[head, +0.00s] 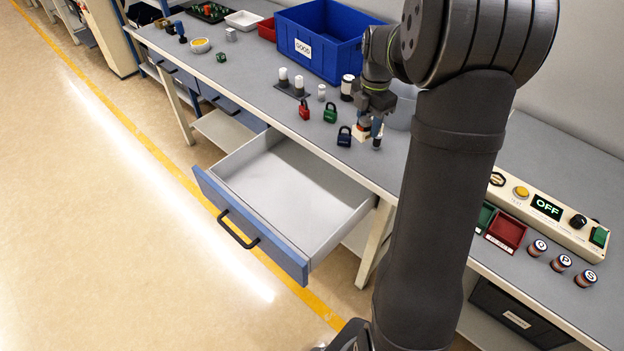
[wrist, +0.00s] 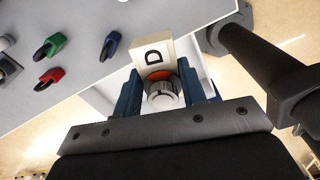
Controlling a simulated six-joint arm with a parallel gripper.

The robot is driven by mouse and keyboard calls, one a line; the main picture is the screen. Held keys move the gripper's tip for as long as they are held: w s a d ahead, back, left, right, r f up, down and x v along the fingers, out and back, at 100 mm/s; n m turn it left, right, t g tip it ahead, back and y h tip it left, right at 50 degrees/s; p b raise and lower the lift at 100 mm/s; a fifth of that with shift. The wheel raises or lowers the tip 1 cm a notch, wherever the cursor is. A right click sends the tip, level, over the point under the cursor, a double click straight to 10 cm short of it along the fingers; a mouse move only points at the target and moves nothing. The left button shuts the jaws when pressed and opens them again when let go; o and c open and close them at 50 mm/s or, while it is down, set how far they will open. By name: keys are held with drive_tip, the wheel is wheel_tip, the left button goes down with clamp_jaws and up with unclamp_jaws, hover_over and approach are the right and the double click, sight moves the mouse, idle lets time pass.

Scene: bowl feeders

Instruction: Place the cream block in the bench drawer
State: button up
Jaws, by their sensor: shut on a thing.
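The cream block (head: 361,131) is at my gripper (head: 369,126), close to the bench's front edge. The bench drawer (head: 305,230) is pulled out below and in front of the bench, with a blue front, black handle and bare pale inside. The block is outside the drawer, above and to the right.
Blue (head: 344,139), green (head: 330,115) and red (head: 304,112) padlocks stand left of my gripper. A blue bin (head: 325,65) marked GOOD stands behind. A control panel (head: 548,210) and several small jars are at the right. The space above the drawer is clear.

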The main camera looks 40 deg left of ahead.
drive_tip(key=s+a+n, duration=0.3)
drive_tip(key=s+a, duration=0.8)
drive_tip(key=s, duration=0.2)
hover_over(269, 201)
wheel_tip(269, 201, down, 24)
drive_tip(key=shift+w+r, duration=0.1)
drive_tip(key=shift+r, duration=0.1)
drive_tip(key=shift+f, duration=2.05)
drive_tip(key=shift+f, duration=0.15)
drive_tip(key=o, duration=1.1)
